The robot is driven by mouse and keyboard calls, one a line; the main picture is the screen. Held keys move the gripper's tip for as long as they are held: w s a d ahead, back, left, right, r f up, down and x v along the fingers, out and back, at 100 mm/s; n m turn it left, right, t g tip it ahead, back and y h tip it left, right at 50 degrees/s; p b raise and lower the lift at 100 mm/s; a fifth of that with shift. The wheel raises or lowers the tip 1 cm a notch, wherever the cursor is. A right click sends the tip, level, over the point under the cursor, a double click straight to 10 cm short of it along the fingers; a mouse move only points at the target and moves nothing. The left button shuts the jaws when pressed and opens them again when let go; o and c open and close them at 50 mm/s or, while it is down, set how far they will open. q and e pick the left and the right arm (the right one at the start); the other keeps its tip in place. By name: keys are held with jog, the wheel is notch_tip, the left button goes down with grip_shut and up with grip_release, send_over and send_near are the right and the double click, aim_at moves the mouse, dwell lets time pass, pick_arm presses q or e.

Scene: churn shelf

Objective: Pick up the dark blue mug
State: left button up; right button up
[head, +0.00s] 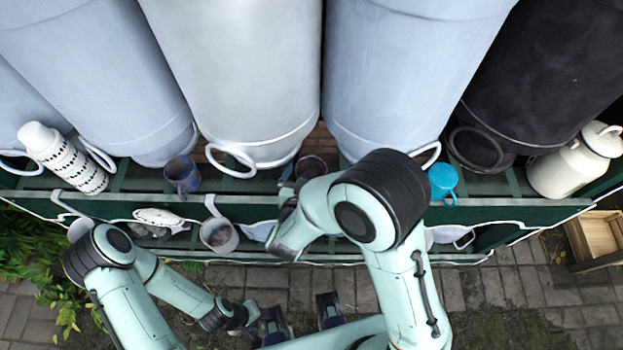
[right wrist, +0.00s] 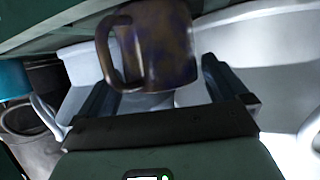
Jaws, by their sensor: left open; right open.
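A dark mug (head: 312,166), mottled blue-purple and brown, stands on the shelf near the middle in the head view, partly hidden by my right arm. It appears large and inverted in the right wrist view (right wrist: 165,45), its handle to the left. My right gripper (right wrist: 158,90) is open in front of it; the mug is not gripped. A similar blue and brown mug (head: 183,174) stands further left on the shelf. I cannot tell for sure which is the task's mug. My left gripper (head: 302,318) is open and empty, low over the paving.
Large pale churns (head: 240,70) and a black churn (head: 540,70) stand close behind the mugs. A turquoise mug (head: 443,182), a cream can (head: 570,168) and a patterned white bottle (head: 65,157) share the shelf. A grey mug (head: 219,235) is lower down. A wooden crate (head: 598,238) stands right.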

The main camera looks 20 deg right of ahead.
jog(key=shift+x, duration=0.9)
jog(key=c, duration=1)
jog(key=shift+r, duration=0.1)
jog(key=shift+r, duration=0.45)
jog(key=r, duration=0.2)
jog(key=shift+s+a+r+p, duration=0.2)
jog(key=shift+s+r+p, duration=0.05)
jog(key=shift+r+p, duration=0.15)
jog(key=s+a, duration=0.2)
jog(key=s, duration=0.3)
jog(key=s+a, duration=0.3)
jog(key=s, duration=0.2)
jog(key=s+a+b, duration=0.1)
jog(key=s+a, duration=0.2)
jog(key=s, duration=0.2)
jog(key=shift+s+a+f, duration=0.15)
jog(key=shift+s, duration=0.1)
